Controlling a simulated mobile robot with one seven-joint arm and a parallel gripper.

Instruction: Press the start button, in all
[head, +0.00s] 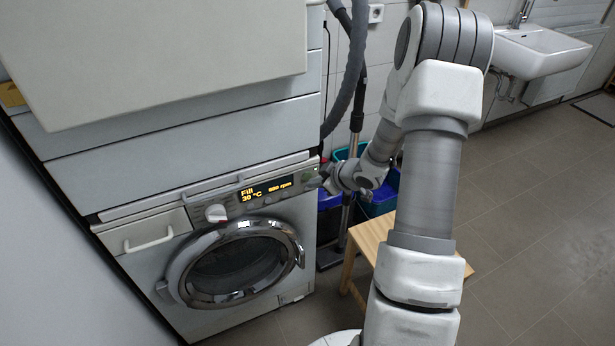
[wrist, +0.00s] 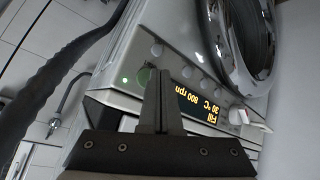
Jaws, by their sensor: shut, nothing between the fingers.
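The front-loading machine's control panel shows a lit yellow display (head: 266,189) reading "Fill", 30 °C and 800 rpm. The display (wrist: 198,104) appears upside down in the wrist view. A round green button (wrist: 144,77) sits on the panel beyond the display, with a small lit green light (wrist: 124,79) next to it. My gripper (head: 321,179) is shut and empty at the right end of the panel. In the wrist view its fingertips (wrist: 161,72) overlap the panel just beside the green button. I cannot tell whether they touch the panel.
A white dial (head: 216,213) and round glass door (head: 235,262) are on the machine's front. A grey hose (head: 349,85) hangs at its right. Blue bins (head: 377,200) and a wooden stool (head: 371,236) stand close by. Open floor lies to the right.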

